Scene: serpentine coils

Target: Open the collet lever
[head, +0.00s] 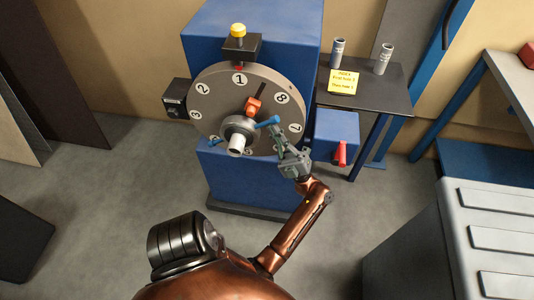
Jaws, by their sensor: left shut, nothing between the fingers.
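A round grey numbered plate (213,92) is on the front of a blue machine (268,22). A grey collet nose (236,145) sticks out below its middle. A blue-handled lever (267,122), which looks like the collet lever, reaches right from the nose. Another blue handle end (215,142) shows left of the nose. My left gripper (276,133) is shut and empty, its fingertips close to the right end of the blue lever; I cannot tell whether they touch. My right gripper is not in view.
An orange block (253,105) sits on the plate and a yellow knob (238,30) above it. A red handle (340,153) is on a blue box to the right. A dark shelf (385,97) holds two metal cylinders and a yellow note (344,82). A grey cabinet (455,250) stands lower right.

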